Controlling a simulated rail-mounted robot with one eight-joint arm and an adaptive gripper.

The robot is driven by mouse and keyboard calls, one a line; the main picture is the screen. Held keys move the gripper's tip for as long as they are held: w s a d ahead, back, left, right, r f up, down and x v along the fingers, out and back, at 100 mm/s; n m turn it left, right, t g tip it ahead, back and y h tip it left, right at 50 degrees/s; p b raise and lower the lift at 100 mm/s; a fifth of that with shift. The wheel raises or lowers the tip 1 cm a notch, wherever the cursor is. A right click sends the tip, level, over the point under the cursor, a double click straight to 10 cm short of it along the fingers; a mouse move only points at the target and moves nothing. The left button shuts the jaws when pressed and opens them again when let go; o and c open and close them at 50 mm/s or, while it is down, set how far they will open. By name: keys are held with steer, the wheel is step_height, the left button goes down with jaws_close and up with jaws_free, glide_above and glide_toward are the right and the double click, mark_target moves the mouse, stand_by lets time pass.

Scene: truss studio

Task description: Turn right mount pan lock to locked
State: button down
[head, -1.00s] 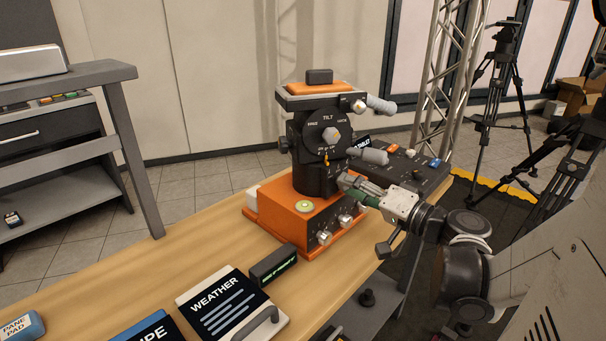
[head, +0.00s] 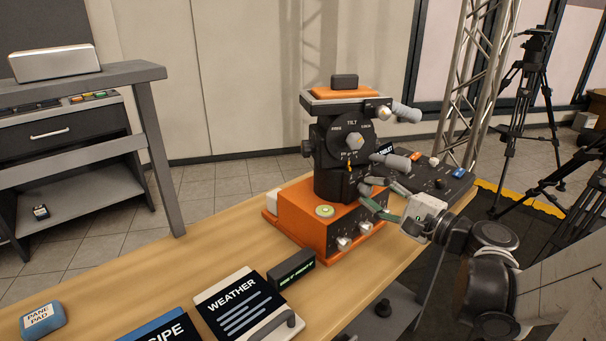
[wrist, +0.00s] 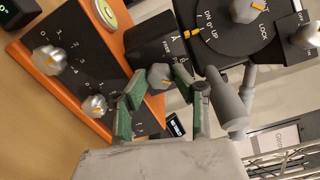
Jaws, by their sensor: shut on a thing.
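The right mount is a black tilt head (head: 347,145) on an orange base (head: 300,215). Its pan lock knob (wrist: 160,77), grey with an orange pointer, sits low on the black body and shows in the wrist view beside white lettering, partly legible as "FREE". My gripper (wrist: 156,82) has its green-padded fingers on both sides of this knob and is shut on it. In the head view my gripper (head: 368,192) reaches the mount's lower front from the right, and its fingers hide the knob there. The larger tilt dial (head: 353,140) is above.
A grey handle (wrist: 229,103) runs close beside my fingers. Two silver knobs (wrist: 49,60) (wrist: 94,106) stand on the orange base's front panel. A black control panel (head: 440,182) is behind my gripper. The weather board (head: 240,303) lies on the wooden table in front.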

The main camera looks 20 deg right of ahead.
steer(key=shift+m, duration=0.4)
steer(key=c, duration=1.4)
jaws_free()
steer(key=shift+v, duration=6)
